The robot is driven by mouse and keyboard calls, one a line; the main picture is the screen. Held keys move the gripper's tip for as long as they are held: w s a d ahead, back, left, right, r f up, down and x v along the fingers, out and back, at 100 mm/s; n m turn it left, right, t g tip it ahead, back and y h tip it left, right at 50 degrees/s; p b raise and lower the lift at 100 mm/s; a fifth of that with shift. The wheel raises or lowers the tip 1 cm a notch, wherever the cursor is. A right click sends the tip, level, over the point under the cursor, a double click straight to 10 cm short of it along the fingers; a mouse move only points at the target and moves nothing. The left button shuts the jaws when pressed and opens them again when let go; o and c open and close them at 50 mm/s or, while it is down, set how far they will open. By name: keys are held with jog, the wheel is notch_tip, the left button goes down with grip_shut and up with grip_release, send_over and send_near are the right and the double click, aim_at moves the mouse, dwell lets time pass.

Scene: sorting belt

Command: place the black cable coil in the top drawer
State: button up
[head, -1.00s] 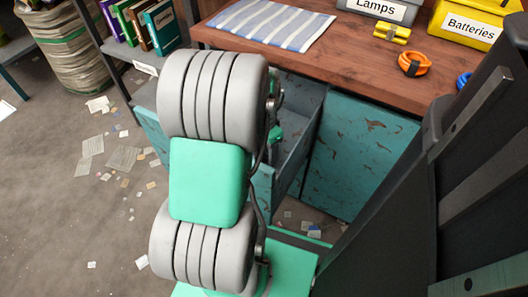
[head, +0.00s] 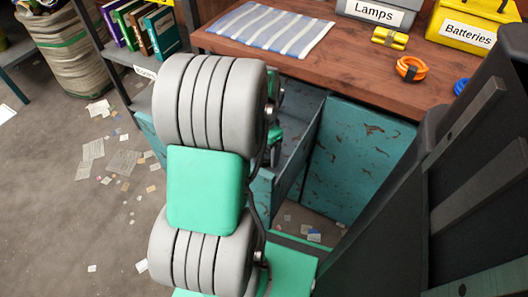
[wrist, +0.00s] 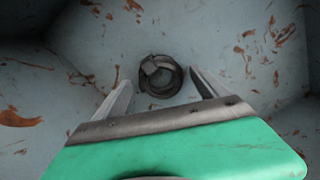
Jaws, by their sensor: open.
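The black cable coil (wrist: 160,76) shows in the wrist view, lying on the grey, rust-marked floor inside a drawer. My gripper (wrist: 162,88) is open, its two pale fingers apart on either side of the coil's near edge, with nothing held between them. I cannot tell how far above the coil the fingertips are. In the head view the pulled-out drawer (head: 262,190) of the teal cabinet stands open below the bench top. My arm hides much of it, and the coil and fingers are out of sight there.
On the wooden bench (head: 350,75) are a striped cloth (head: 270,30), an orange coil (head: 411,68), a blue coil (head: 462,82), yellow batteries (head: 390,38), a grey Lamps bin (head: 375,12) and a yellow Batteries bin (head: 470,25). Drawer walls surround my gripper. Paper scraps litter the floor.

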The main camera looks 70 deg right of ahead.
notch_tip(320, 180, up, 10)
jog(key=p, duration=0.3)
jog(key=shift+r, duration=0.15)
